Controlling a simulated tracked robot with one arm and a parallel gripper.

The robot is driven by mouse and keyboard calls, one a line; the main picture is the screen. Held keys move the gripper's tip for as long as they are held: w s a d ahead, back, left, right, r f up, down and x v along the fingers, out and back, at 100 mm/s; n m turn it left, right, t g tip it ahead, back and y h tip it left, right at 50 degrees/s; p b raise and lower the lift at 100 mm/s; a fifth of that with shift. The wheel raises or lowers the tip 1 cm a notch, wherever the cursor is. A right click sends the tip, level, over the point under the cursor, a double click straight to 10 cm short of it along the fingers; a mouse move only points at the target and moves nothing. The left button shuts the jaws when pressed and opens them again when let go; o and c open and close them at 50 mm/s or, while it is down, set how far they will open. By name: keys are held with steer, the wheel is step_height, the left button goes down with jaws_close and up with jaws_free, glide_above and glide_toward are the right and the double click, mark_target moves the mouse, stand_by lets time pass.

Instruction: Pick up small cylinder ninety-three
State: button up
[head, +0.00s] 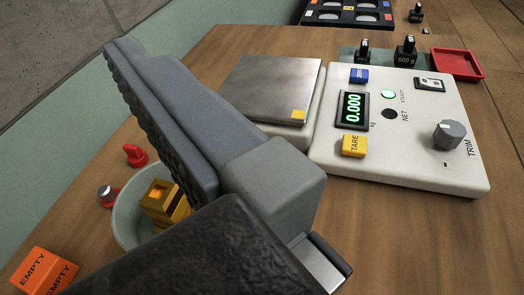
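No cylinder with a readable ninety-three shows, so I cannot tell which thing it is. Small knobbed pieces stand at the left: a red one (136,156) and a grey-topped red one (107,196). Dark weights stand at the back right, one marked 500 g (405,54), one beside it (362,52) and one farther back (416,14). My gripper (150,110) fills the middle foreground. One grey finger shows, its ridged pad bare with nothing against it; the other finger is out of sight. It looks open and empty.
A white scale console (400,165) reads 0.000, with a steel pan (270,85) beside it. A pale bowl (126,225) holds a yellow block (163,203). An orange EMPTY block (45,270) is at lower left. A red tray (457,64) and black rack (345,14) stand behind.

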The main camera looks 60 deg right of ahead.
mark_target(165, 203)
steer(key=d+f+h+b, duration=0.1)
steer(key=f, duration=0.3)
steer(key=d+f+g, duration=0.1)
steer(key=f, duration=0.4)
steer(key=d+f+h+b, duration=0.1)
steer(key=f, duration=0.3)
steer(key=shift+s+f+m+g+h+b, duration=0.1)
steer(key=shift+f+m+g+h+b, duration=0.2)
steer(key=shift+f+m+b, duration=0.1)
steer(key=shift+b+x, duration=0.4)
steer(key=shift+x, duration=2.45)
steer(key=shift+a+r, duration=0.1)
steer(key=shift+r, duration=0.05)
steer(key=c, duration=2.1)
